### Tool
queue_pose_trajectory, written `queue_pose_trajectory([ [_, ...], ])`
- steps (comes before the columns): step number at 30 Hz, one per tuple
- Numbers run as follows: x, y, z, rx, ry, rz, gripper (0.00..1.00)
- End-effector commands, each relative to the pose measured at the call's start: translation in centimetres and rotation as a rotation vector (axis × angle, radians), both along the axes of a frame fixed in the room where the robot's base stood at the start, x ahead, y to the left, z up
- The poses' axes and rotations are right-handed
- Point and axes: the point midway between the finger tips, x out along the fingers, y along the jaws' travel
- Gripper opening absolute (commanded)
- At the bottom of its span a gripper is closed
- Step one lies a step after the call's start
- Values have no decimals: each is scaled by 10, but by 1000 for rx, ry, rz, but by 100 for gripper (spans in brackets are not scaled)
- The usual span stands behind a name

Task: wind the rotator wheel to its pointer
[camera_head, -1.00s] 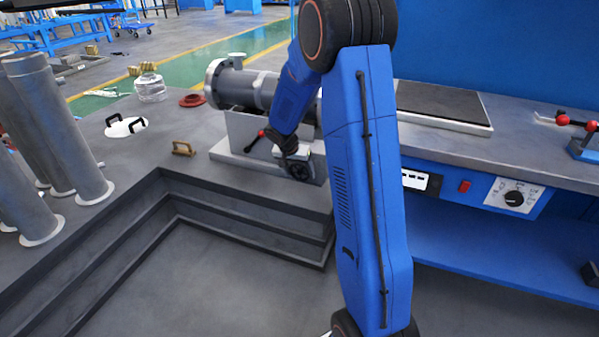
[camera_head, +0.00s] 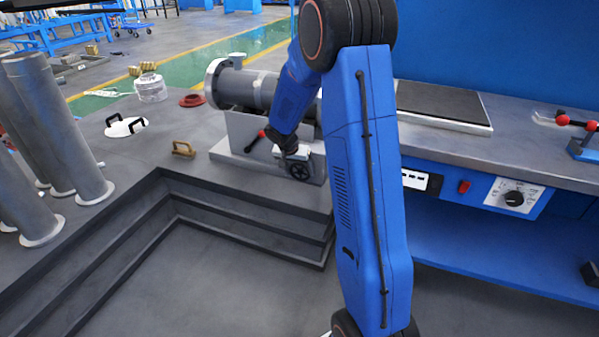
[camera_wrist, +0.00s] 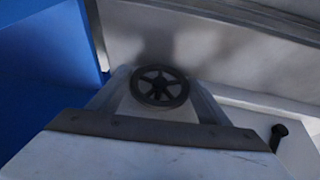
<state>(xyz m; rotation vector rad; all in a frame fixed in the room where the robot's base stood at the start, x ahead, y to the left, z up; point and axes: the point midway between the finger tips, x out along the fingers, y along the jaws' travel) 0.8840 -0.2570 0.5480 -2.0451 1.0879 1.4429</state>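The rotator wheel is a small dark spoked handwheel (camera_head: 299,170) on the front of the stand under the grey flanged shell (camera_head: 248,88). In the wrist view the wheel (camera_wrist: 159,85) faces the camera near the middle, with its rim and spokes uncovered. My gripper (camera_head: 291,154) is just above and left of the wheel in the head view, apparently clear of it. Its fingers are too small and dark to tell open from shut. I cannot make out the pointer in either view.
A lever with a red knob (camera_head: 262,134) sticks out left of the wheel. A stepped recess (camera_head: 250,220) opens in front of the stand.

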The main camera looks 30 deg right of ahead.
Motion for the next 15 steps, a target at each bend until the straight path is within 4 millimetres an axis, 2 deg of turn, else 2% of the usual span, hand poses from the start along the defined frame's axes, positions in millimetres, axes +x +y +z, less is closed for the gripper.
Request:
queue_pose_trajectory([
  [2, 0, 0, 0, 0, 0, 0, 87],
  [11, 0, 0, 1, 0, 0, 0, 87],
  [15, -1, 4, 11, -1, -2, 0, 87],
])
